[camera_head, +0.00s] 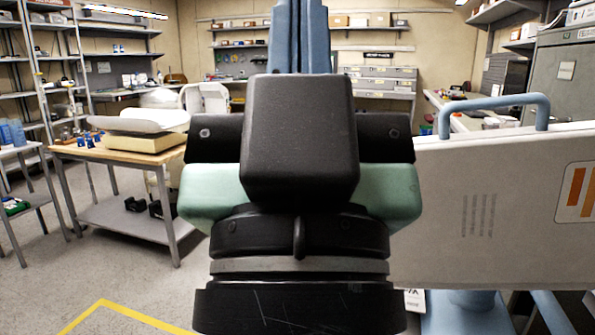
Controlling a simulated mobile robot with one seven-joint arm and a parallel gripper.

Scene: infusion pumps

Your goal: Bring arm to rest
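A large part of my own arm, with black housings, pale green side pieces and a grey ring, fills the middle of the head view. What looks like my gripper (300,140) is the black block with dark side pieces at its upper part, seen from behind. Its fingertips are hidden, so I cannot tell whether it is open or shut. I see nothing held. Blue upright parts rise behind it to the top edge; I cannot tell whether they are mine.
A large pale panel (480,220) with a blue handle (495,105) stands close on the right, beside my arm. A wooden table (110,158) with a scale-like device (140,128) is at left. Shelves line the walls. The floor at lower left is clear, with yellow tape (125,315).

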